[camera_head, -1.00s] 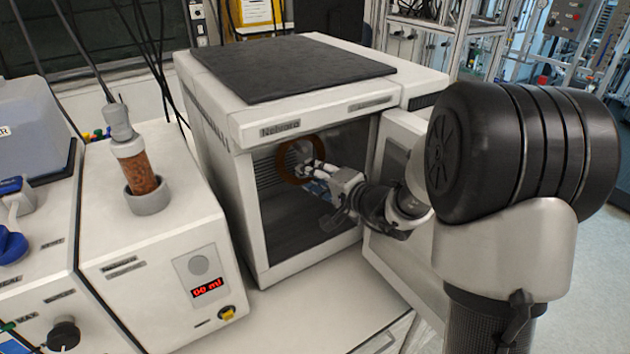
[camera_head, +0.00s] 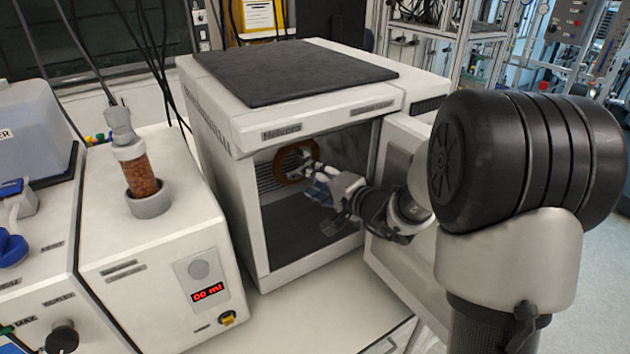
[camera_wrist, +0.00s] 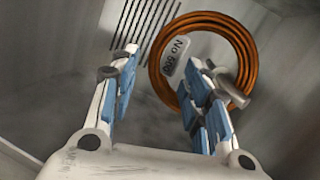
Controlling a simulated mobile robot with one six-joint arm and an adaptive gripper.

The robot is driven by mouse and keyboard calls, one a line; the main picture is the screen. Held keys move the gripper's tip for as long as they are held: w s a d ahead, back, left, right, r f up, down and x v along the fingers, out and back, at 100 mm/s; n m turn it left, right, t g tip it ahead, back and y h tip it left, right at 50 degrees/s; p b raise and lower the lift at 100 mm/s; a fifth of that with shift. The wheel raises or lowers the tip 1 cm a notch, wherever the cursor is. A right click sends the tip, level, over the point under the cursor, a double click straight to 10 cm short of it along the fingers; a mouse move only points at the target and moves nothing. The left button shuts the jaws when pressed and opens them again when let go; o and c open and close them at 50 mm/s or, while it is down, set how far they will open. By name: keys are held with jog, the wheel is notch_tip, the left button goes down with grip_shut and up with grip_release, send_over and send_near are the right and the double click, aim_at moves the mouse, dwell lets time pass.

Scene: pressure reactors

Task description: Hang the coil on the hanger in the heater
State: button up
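The coil (camera_wrist: 244,50) is a ring of orange-brown tube with a lettered tag (camera_wrist: 175,56). In the head view the coil (camera_head: 281,161) is inside the heater (camera_head: 278,130), near the top of its opening. My gripper (camera_head: 313,167) reaches into the chamber from the right. In the wrist view my gripper (camera_wrist: 162,62) has its two fingers apart. The right finger overlaps the coil's lower left side; I cannot tell whether it touches. A grey cylindrical piece (camera_wrist: 234,91) shows at the coil's lower right. I cannot tell whether it is the hanger or whether it bears the coil.
The heater's open door (camera_head: 395,245) stands right of the opening, close to my arm. The chamber floor (camera_head: 310,235) is clear. Slots (camera_wrist: 140,25) show on a chamber wall. A white unit (camera_head: 150,245) with a red display stands left of the heater.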

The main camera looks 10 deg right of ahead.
jog(key=shift+o, duration=1.2)
jog(key=v, duration=1.2)
jog(key=s+a+n+g+y, duration=0.2)
jog(key=s+a+n+g, duration=0.55)
jog(key=s+a, duration=0.8)
jog(key=s+d+f+n+g+h, duration=0.2)
jog(key=s+n+g+h, duration=0.15)
jog(key=s, duration=0.55)
jog(key=s+d+t+h, duration=0.1)
jog(key=s+d+h, duration=0.1)
jog(key=d+h, duration=0.3)
jog(key=shift+s+d+r+t, duration=0.3)
jog(key=shift+d+r, duration=0.2)
jog(key=shift+d, duration=0.55)
jog(key=shift+c, duration=0.2)
